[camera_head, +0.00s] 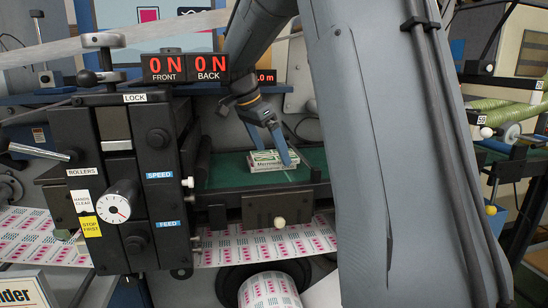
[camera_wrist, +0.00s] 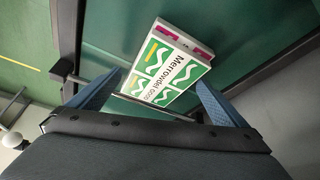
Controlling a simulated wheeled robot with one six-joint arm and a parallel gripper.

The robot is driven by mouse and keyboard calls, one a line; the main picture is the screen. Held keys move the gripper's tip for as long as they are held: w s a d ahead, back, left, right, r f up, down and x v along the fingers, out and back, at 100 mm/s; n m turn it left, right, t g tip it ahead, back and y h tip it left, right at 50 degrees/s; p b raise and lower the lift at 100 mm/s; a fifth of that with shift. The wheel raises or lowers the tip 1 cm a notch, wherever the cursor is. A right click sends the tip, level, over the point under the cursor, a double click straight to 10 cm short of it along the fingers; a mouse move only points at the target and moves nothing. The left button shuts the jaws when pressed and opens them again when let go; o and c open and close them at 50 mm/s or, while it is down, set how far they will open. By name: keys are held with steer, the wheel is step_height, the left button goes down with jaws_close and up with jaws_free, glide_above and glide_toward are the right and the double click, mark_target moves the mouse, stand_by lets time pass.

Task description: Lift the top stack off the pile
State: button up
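A small pile of flat white and green printed pieces (camera_head: 266,162) lies on the green bed of the machine. In the wrist view its top face (camera_wrist: 165,72) shows green patterns and dark lettering, with magenta marks on the far end. My gripper (camera_head: 271,156) points down at the pile, its blue fingers on either side of it in the picture. In the wrist view the fingers (camera_wrist: 160,80) are spread, with the near part of the pile between them and small gaps showing. I cannot tell where one stack ends and another begins.
The green bed (camera_head: 228,172) is otherwise mostly bare, with a dark rail along its front. A black control panel (camera_head: 120,180) with dials stands at left. Printed web (camera_head: 300,238) runs below to a roll (camera_head: 270,290).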

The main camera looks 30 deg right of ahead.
steer(key=c, duration=1)
